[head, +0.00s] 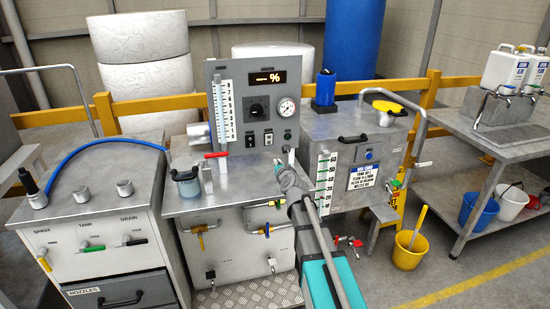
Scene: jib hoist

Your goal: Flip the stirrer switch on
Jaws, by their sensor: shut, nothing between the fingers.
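A grey upright panel (230,90) stands at the back of the middle bench. It carries a dark display with a % sign (264,77), a black knob (257,108), a round gauge (287,109) and two small switches, a left one (250,141) and a right one (268,139). Their labels are too small to read, so I cannot tell which is the stirrer switch. A small blue control (369,155) is on the tank to the right. My gripper (279,166) is shut and empty, below and right of the two switches, apart from them.
A clear jug (188,183) and a red-handled valve (216,157) stand on the bench left of my gripper. The grey tank (340,125) with a level scale stands close on the right. A yellow bucket (408,250) is on the floor.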

